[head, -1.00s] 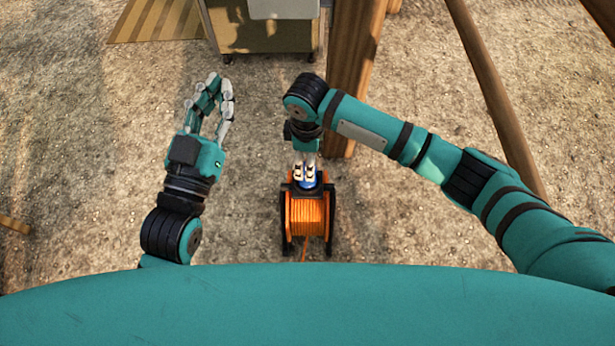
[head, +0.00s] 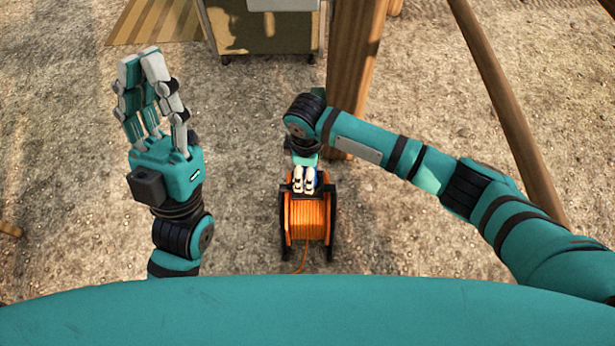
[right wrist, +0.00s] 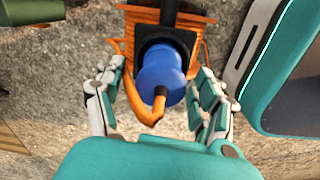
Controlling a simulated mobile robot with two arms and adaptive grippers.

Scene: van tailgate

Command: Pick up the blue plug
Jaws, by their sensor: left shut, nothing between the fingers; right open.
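The blue plug (right wrist: 160,72) sits in the dark socket on top of the orange cable reel (head: 306,222), with an orange cable at its end. In the head view only a sliver of the plug (head: 317,178) shows beside my fingers. My right gripper (right wrist: 158,98) is open, with its fingers on either side of the plug; in the right wrist view a gap shows on both sides. In the head view the right gripper (head: 304,182) is right over the reel's top. My left gripper (head: 142,64) is shut and empty, away to the left of the reel.
A wooden post (head: 352,80) stands just behind the reel. A slanted wooden beam (head: 505,110) is at the right. A low cabinet (head: 262,38) stands at the back. The gravel ground between my left gripper and the reel is clear.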

